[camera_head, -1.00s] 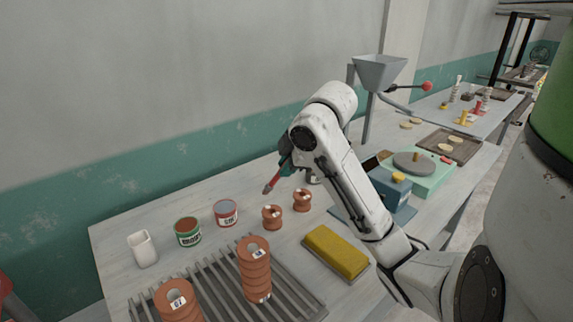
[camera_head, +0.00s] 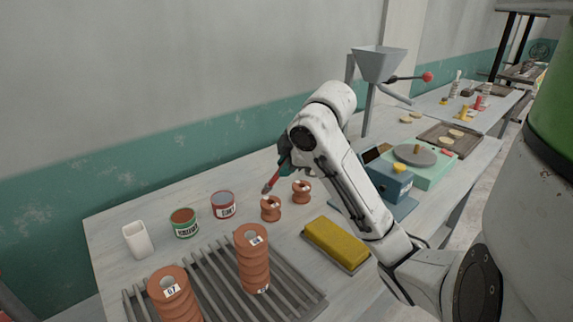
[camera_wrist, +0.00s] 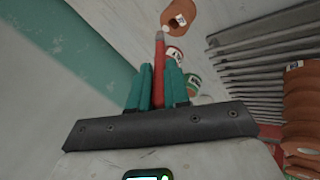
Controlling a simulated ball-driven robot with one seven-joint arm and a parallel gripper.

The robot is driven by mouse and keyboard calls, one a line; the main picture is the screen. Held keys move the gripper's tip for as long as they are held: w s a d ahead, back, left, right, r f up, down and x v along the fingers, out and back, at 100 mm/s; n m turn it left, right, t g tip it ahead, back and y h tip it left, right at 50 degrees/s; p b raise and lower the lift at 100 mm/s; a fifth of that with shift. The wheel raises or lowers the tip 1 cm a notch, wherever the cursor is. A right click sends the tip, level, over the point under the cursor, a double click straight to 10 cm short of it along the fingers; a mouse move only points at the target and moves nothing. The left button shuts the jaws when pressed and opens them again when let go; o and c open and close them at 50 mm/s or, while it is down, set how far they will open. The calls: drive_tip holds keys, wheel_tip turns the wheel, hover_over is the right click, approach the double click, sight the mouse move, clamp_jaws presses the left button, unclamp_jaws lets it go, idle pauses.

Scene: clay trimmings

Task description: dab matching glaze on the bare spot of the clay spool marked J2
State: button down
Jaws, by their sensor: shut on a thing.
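My gripper (camera_head: 284,160) is shut on a red-handled brush (camera_head: 272,180) that slants down with its tip lowest. In the wrist view, the teal fingers (camera_wrist: 158,88) clasp the red brush (camera_wrist: 159,70). The tip is close above a small terracotta clay spool (camera_head: 271,208); I cannot tell whether they touch. That spool also shows at the top of the wrist view (camera_wrist: 180,17), with a pale label. A second small spool (camera_head: 301,191) stands behind it to the right. Their marks are too small to read. The glaze tins are one green-labelled (camera_head: 185,229) and one red-labelled (camera_head: 223,211).
Two spool stacks (camera_head: 254,270) (camera_head: 174,300) stand on a slatted grey rack (camera_head: 215,285) in front. A white cup (camera_head: 137,240) is at left. A yellow sponge (camera_head: 336,240) lies right of the spools. A blue-grey box (camera_head: 387,182) and a green scale (camera_head: 432,172) stand beyond my arm.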

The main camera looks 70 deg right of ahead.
drive_tip(key=shift+f, duration=0.45)
idle(2.5)
